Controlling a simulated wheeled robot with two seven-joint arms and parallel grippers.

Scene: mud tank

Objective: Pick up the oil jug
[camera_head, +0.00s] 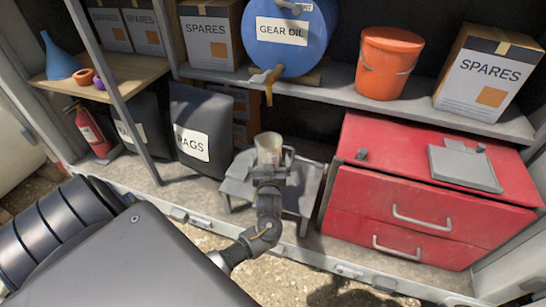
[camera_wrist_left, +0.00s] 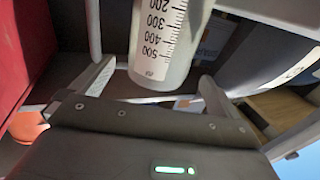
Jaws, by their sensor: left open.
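The oil jug (camera_head: 268,147) is a pale, translucent measuring jug above the small grey stand, under the blue drum's tap. In the left wrist view the jug (camera_wrist_left: 165,45) shows a printed scale. My left gripper (camera_head: 273,168) is at the jug, just in front of it and low in the head view. Its fingers are spread, one on each side of the jug in the left wrist view (camera_wrist_left: 157,80). I cannot tell whether they touch it. The jug's lower part is hidden behind the gripper in the head view. My right gripper is not in view.
A blue gear oil drum (camera_head: 290,35) lies on the shelf (camera_head: 335,88), its tap (camera_head: 268,80) above the jug. The grey stand (camera_head: 238,185) is low. A red drawer cabinet (camera_head: 375,195) is close on the right, a dark rags bag (camera_head: 200,125) on the left.

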